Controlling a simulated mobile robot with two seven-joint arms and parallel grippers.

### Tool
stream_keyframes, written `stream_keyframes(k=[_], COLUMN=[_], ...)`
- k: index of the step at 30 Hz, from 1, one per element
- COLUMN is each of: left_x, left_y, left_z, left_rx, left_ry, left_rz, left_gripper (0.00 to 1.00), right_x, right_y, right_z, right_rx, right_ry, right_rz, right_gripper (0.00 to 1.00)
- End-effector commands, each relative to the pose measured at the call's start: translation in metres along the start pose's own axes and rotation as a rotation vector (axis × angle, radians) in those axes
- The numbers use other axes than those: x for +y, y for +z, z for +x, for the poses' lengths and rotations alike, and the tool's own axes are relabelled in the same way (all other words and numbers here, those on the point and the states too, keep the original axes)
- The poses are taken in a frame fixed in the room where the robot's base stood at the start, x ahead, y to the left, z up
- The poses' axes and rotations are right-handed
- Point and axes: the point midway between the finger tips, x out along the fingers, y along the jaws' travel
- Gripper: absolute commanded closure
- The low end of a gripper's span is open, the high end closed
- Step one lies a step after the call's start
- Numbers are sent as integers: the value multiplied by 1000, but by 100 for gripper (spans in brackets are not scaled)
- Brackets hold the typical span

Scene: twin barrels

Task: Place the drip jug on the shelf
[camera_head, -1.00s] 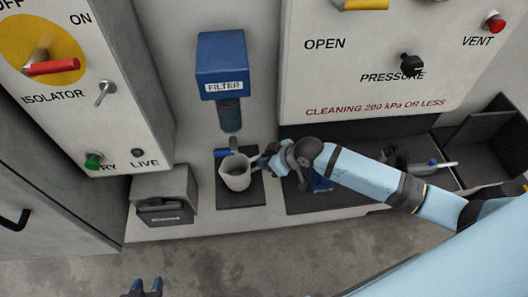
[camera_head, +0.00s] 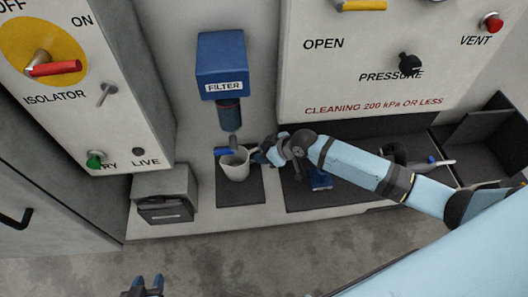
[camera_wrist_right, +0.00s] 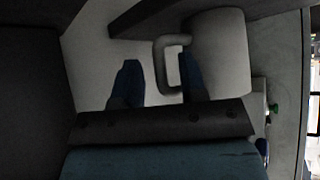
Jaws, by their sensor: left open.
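The drip jug (camera_head: 235,166), a pale grey open cup with a handle, is below the blue filter (camera_head: 221,70) and over the dark mat of the small shelf (camera_head: 240,195). It looks upright; whether its base touches the mat is hard to tell. My right gripper (camera_head: 262,156) is at the jug's right side. In the right wrist view its two dark blue fingers (camera_wrist_right: 158,85) stand apart on either side of the handle's outer bar, one inside the loop of the jug (camera_wrist_right: 218,55), with gaps showing. My left gripper (camera_head: 143,288) is open and empty at the bottom edge.
A blue tap (camera_head: 222,151) sits just behind the jug, below the filter's nozzle. A grey box (camera_head: 165,194) stands left of the mat. A blue item (camera_head: 319,180) lies on the wider dark mat to the right, partly under my right arm. Open bins (camera_head: 485,140) are at far right.

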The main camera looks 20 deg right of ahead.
Motion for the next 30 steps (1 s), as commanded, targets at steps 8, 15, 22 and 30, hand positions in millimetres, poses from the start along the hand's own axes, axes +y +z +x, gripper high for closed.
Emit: stream_keyframes(k=[8,15,22,30], left_x=[0,0,2,2], left_y=[0,4,7,7], left_z=[0,2,5,6], left_rx=[0,-1,-2,-1], left_ry=[0,1,4,6], left_rz=[0,-1,-2,-1], left_gripper=[57,57,57,57], right_x=[0,1,1,0], right_y=[-1,1,0,-1], right_z=[-9,-55,-100,-121], right_rx=[1,-1,-1,1], right_ry=[1,1,1,0], right_rz=[-1,-2,-2,0], right_gripper=[61,61,61,61])
